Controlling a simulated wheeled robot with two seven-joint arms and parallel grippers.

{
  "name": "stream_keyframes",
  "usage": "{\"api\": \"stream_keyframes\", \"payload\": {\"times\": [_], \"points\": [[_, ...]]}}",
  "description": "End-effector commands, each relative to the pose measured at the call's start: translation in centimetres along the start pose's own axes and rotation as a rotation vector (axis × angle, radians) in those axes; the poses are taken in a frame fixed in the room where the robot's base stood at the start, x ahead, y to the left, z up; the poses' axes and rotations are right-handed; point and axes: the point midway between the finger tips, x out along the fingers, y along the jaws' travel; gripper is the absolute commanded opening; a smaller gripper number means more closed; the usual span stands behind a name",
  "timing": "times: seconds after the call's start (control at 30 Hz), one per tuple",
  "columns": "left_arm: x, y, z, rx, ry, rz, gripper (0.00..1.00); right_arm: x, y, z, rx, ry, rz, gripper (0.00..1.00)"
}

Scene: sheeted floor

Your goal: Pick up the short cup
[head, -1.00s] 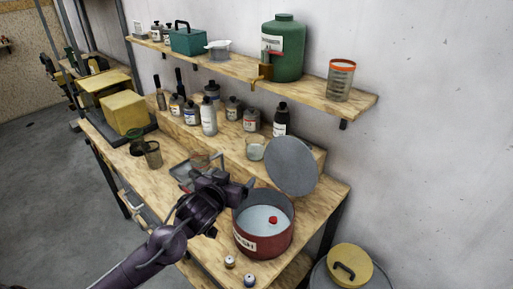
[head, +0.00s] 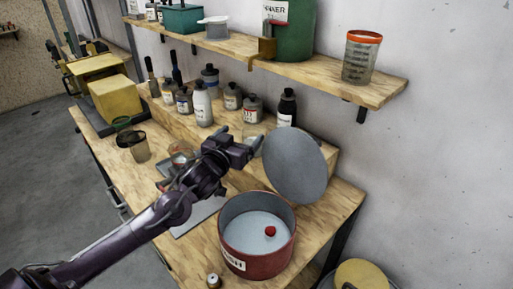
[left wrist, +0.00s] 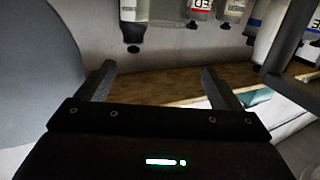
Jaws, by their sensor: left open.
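Several cups show in the head view, and I cannot tell for sure which one is called the short cup. A low clear glass cup (head: 252,134) stands on the raised step, partly hidden behind my left gripper (head: 254,147). Another small glass cup (head: 180,156) is by the tray, left of the gripper. A darker, taller cup (head: 138,148) stands farther left. My left gripper is open, just in front of the step; its two fingers (left wrist: 160,84) are apart with nothing between them in the left wrist view. My right gripper is not in view.
A red pot (head: 240,262) stands below the gripper, with a raised grey round lid (head: 294,168) close at its right. Several bottles (head: 202,105) line the step. A wall shelf (head: 330,80) hangs above, holding an orange-rimmed beaker (head: 360,60).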

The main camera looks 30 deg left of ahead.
Motion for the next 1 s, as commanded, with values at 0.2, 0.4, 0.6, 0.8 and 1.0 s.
{"api": "stream_keyframes", "payload": {"times": [0.2, 0.4, 0.6, 0.8, 1.0], "points": [[0.1, 0.0, 2.2, -0.002, -0.005, 0.000, 0.87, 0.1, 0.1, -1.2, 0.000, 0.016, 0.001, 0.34], [0.3, 0.0, 6.4, -0.001, -0.005, -0.002, 0.87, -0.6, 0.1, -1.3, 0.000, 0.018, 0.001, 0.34], [1.9, -0.1, 8.1, 0.000, 0.003, -0.002, 0.87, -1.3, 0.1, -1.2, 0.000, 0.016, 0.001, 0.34], [3.0, 0.0, 8.3, 0.000, 0.000, -0.001, 0.87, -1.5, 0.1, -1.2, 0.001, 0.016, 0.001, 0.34], [5.4, 0.0, 8.0, -0.001, 0.003, -0.001, 0.87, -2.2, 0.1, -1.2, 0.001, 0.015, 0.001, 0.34]]}}
